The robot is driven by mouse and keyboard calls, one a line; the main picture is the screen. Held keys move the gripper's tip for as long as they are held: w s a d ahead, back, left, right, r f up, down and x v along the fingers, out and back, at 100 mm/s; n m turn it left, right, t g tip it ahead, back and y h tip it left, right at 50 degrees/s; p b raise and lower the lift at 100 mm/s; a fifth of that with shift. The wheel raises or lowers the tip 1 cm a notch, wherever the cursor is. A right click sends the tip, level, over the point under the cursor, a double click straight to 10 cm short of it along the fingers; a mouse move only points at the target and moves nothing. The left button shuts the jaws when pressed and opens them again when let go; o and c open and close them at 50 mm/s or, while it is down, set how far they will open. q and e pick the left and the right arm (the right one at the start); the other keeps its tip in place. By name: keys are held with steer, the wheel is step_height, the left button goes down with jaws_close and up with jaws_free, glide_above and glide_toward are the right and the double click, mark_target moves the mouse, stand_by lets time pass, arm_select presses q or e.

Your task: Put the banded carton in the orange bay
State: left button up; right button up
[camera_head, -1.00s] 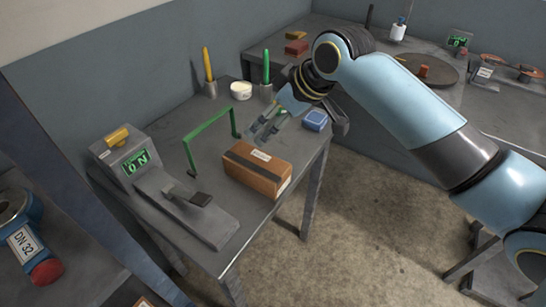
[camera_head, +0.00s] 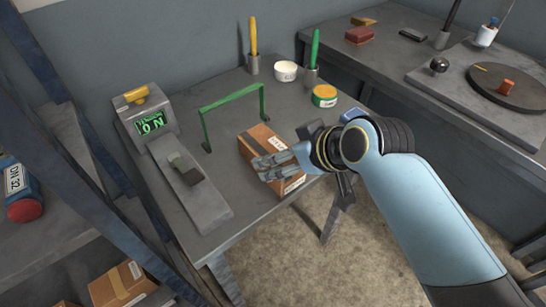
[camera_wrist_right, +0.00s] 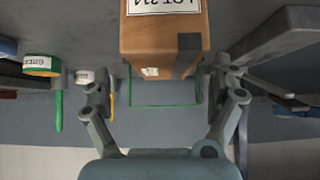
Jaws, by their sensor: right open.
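The brown carton (camera_head: 258,138) sits on the grey table in the head view, with a white label on its near end. Its dark band is mostly hidden by my gripper in the head view, but part of a dark strip shows on the carton (camera_wrist_right: 150,42) in the right wrist view. My right gripper (camera_head: 268,168) is open and over the carton's near part in the head view. In the wrist view its fingers (camera_wrist_right: 167,97) are spread apart, with the carton ahead between them. No orange bay is visible. My left gripper is not in view.
A green frame (camera_head: 232,97) stands behind the carton. A grey device with a green display (camera_head: 151,123) is on the left. Pen cups, a white tub (camera_head: 286,71) and a green-yellow tin (camera_head: 324,96) stand at the back. Another carton (camera_head: 121,286) lies on the lower left shelf.

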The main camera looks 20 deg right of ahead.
mark_target(259, 141)
steer(key=x, duration=0.5)
steer(key=shift+w+a, duration=0.3)
steer(key=shift+a, duration=0.1)
steer(key=c, duration=1.3)
steer(key=shift+c, duration=0.5)
steer(key=shift+r, duration=0.15)
